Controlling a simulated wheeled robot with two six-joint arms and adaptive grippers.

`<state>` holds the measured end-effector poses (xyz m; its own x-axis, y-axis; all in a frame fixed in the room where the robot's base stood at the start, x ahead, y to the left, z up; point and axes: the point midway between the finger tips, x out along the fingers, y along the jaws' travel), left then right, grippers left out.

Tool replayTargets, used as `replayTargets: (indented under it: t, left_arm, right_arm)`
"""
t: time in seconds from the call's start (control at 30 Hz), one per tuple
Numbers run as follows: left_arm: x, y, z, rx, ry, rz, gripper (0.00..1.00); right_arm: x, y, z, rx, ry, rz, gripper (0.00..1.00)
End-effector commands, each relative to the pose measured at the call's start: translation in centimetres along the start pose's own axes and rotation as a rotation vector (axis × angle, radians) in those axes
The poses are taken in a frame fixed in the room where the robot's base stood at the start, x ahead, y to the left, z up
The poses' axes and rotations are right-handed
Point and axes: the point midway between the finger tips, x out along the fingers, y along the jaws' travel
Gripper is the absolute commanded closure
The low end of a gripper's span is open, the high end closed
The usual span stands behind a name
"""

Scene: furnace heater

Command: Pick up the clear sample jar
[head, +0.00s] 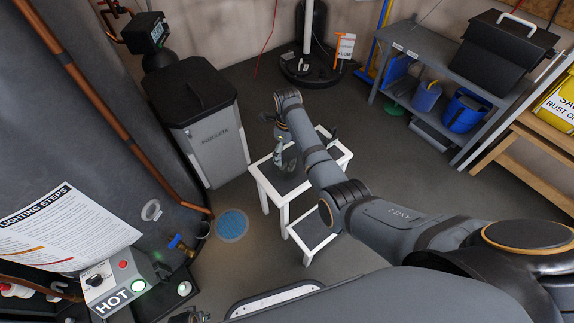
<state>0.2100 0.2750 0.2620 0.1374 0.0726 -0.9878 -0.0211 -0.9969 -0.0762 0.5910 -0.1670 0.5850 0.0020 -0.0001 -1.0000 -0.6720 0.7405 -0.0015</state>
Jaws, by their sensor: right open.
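My right arm reaches in from the right over a small white step stool with dark treads (263,175). My right gripper (281,150) is open and points down at the stool's upper tread, partly covered by its own arm. A faint, pale glassy shape (290,160) shows right beside the fingers; it may be the clear sample jar, but it is too small and covered to be sure. I cannot tell whether the fingers touch it. A dark jointed part (189,317) at the bottom edge may be my left gripper, mostly cut off.
A grey bin with a black lid (207,120) stands left of the stool. A control box marked HOT (117,286) and copper pipes are at the left. A grey shelf with blue containers (440,70) and a wooden rack stand at the right.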

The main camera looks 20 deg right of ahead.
Motion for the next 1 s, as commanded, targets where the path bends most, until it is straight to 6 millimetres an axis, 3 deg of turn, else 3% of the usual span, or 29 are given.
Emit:
replayTargets:
  t: [0.23,0.53,1.0]
  left_arm:
    - [-0.4,0.2,-2.1,-0.001,0.008,0.003,0.6]
    - [-1.0,0.3,-2.7,-0.001,0.006,0.005,0.6]
    - [-1.0,0.3,-2.8,-0.001,0.008,0.005,0.6]
  right_arm:
    - [4.4,0.8,-0.5,-0.001,0.003,0.002,0.02]
    - [4.9,0.8,-0.5,0.0,0.001,0.001,0.02]
    - [4.9,0.8,-0.5,0.0,0.001,0.002,0.65]
